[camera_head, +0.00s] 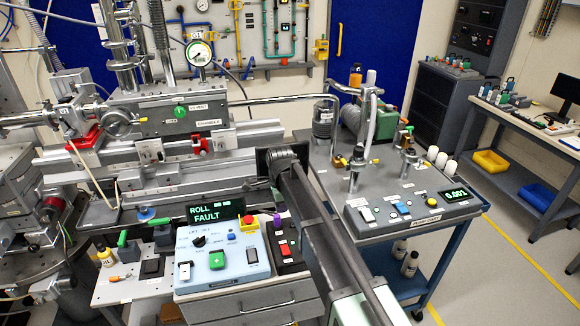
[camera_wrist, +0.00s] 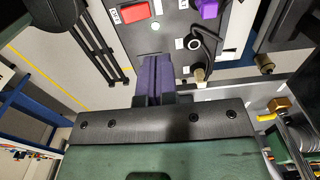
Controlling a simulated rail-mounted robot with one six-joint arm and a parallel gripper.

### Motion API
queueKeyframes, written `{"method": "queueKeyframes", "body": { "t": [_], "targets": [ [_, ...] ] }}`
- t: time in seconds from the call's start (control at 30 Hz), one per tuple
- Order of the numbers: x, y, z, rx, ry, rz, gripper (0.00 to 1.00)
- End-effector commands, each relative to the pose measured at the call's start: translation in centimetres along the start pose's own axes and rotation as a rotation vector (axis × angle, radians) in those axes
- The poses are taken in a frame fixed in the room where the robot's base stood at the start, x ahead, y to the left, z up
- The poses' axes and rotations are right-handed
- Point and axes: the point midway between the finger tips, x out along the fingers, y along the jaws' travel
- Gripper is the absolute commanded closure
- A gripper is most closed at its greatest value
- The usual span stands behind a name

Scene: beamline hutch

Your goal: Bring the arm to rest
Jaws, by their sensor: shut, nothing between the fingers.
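My arm reaches in from the lower right in the head view, over the benches. Its end, my gripper, is near the dark control box (camera_head: 289,262), and the fingers cannot be made out there. In the wrist view my gripper (camera_wrist: 157,62) shows two purplish fingers pressed together with nothing between them. Beyond the tips is the dark box's panel (camera_wrist: 168,40), with a red switch (camera_wrist: 135,10) and a purple knob (camera_wrist: 207,9). I cannot tell how far the tips are from the panel.
A blue-grey control box (camera_head: 222,262) with a "ROLL FAULT" display (camera_head: 215,211) stands left of the arm. A cart (camera_head: 400,215) with valves and a lit readout (camera_head: 456,194) stands to the right. Open floor (camera_head: 500,290) lies at the lower right.

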Motion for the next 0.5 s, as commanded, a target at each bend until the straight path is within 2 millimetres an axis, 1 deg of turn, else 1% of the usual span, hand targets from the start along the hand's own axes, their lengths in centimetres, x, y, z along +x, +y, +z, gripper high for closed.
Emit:
{"method": "queueKeyframes", "body": {
  "t": [0.07,0.13,0.17,0.23,0.27,0.3,0.37,0.4,0.47,0.5],
  "targets": [
    [0.0,0.0,0.0,-0.046,0.0,0.0,1.0],
    [0.0,0.0,0.0,-0.173,0.0,0.0,1.0],
    [0.0,0.4,0.0,-0.258,0.0,0.0,1.0],
    [0.0,3.3,-0.2,-0.516,0.0,0.001,1.0],
    [0.0,5.2,-0.8,-0.641,0.0,0.002,1.0],
    [0.0,8.3,-2.3,-0.809,0.0,0.002,1.0],
    [0.0,13.8,-5.1,-1.051,0.0,0.003,1.0],
    [0.0,17.3,-7.0,-1.179,-0.001,0.004,1.0],
    [-0.1,22.0,-9.5,-1.31,-0.001,0.004,1.0],
    [-0.1,24.6,-10.8,-1.353,-0.001,0.004,1.0]
  ]
}}
